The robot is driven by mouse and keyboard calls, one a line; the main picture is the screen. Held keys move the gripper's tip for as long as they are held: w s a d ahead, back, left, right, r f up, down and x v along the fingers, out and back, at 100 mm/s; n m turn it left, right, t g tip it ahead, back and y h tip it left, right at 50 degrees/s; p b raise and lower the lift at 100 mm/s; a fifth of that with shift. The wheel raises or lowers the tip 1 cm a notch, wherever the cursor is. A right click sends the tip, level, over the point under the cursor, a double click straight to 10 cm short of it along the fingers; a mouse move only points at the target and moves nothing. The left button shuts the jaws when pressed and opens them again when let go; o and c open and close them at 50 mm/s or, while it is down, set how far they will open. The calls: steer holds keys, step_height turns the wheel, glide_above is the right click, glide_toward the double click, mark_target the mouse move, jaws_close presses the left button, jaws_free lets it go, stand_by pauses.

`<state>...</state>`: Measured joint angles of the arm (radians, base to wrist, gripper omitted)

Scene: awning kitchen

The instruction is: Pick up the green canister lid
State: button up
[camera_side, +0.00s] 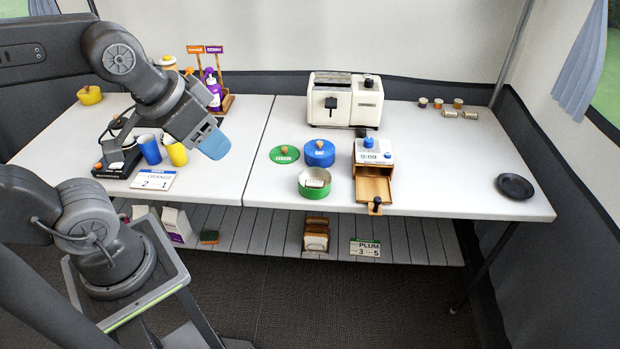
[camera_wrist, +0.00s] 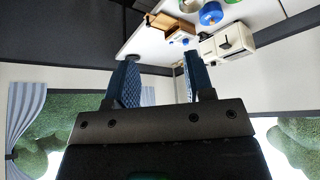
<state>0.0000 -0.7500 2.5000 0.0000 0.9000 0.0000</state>
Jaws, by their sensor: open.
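The green canister lid (camera_side: 284,154) lies flat on the white table, with pale lettering and a small wooden knob on top. The open green canister (camera_side: 315,184) stands in front of it to the right, with something pale inside. A blue canister (camera_side: 319,153) with its lid on stands just right of the green lid. My gripper (camera_side: 212,143) is raised above the table, left of the lid and apart from it. In the wrist view my gripper (camera_wrist: 160,58) shows two blue fingers spread apart with nothing between them.
A cream toaster (camera_side: 345,100) stands behind the canisters. A small box with an open wooden drawer (camera_side: 373,187) is to the right. A yellow cup (camera_side: 174,153) and a blue cup (camera_side: 149,149) stand left of my gripper. A dark plate (camera_side: 515,186) lies far right.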

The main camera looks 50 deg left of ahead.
steer(key=n+g+y, duration=0.1)
steer(key=n+g, duration=0.4)
steer(key=n, duration=1.1)
glide_above(284, 148)
steer(key=f, duration=2.8)
steer(key=shift+s+d+f, duration=0.1)
steer(key=shift+s+d, duration=0.25)
steer(key=shift+w+a+f, duration=0.1)
steer(key=shift+w+f, duration=0.05)
steer(key=shift+f, duration=0.8)
steer(key=shift+w+a+f, duration=0.1)
steer(key=shift+f, duration=0.9)
steer(key=shift+w+a+f, duration=0.1)
steer(key=shift+w+f, duration=0.05)
steer(key=shift+f, duration=0.8)
